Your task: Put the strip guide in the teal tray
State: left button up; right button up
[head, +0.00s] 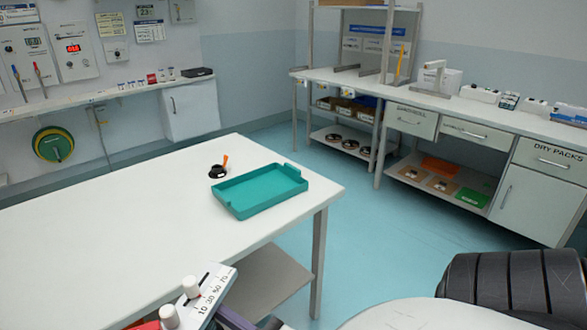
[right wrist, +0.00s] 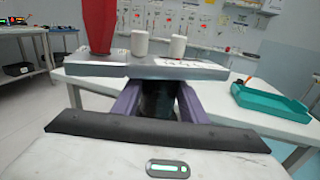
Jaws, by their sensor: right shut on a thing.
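The teal tray (head: 258,190) lies empty near the far right corner of the white table. It also shows at the right of the right wrist view (right wrist: 272,103). The strip guide (head: 214,290), a pale plate with two white knobs and a printed number scale, is at the bottom of the head view, partly cut off. In the right wrist view, the strip guide (right wrist: 150,68) sits at the fingertips of my right gripper (right wrist: 157,88), whose purple fingers are shut on it. A red part rises at its left end. My left gripper is not in view.
A small black item with an orange tip (head: 217,170) stands just behind the tray. The rest of the white table (head: 120,225) is bare. A grey lower shelf (head: 268,282) sits under it. A workbench with drawers (head: 455,128) stands across the floor at right.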

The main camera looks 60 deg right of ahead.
aim_at(260, 191)
jog(key=u, duration=1.2)
jog(key=k, duration=0.1)
jog(key=z, duration=2.45)
jog(key=i, duration=1)
jog(key=u, duration=0.15)
